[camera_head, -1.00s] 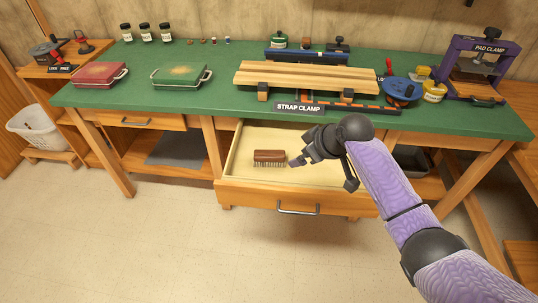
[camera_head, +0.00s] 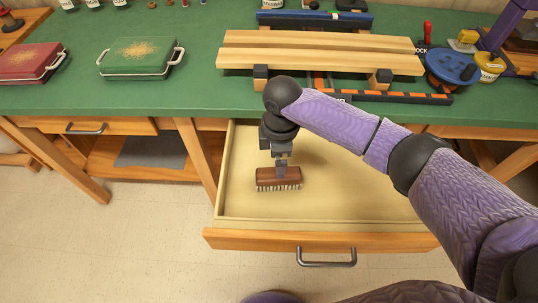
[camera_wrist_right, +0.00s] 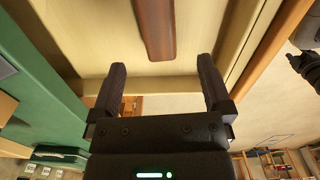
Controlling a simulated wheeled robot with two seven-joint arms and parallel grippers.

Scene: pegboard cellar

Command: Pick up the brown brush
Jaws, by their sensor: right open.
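The brown brush (camera_head: 267,180) lies bristles down in the open drawer (camera_head: 330,239), towards its left side. My right gripper (camera_head: 281,166) points down just above and at the brush, partly covering the middle of its back in the head view. In the right wrist view the brush (camera_wrist_right: 155,25) runs in from the top edge, its near end close to the gap between the two fingertips of my right gripper (camera_wrist_right: 162,66). The fingers are apart, and I cannot tell whether they touch the brush.
The green bench top (camera_head: 210,97) overhangs the back of the drawer. Clamped wooden boards (camera_head: 320,55) lie on it above the drawer. A green case (camera_head: 140,57) and a red case (camera_head: 28,62) are at the left. The drawer floor right of the brush is bare.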

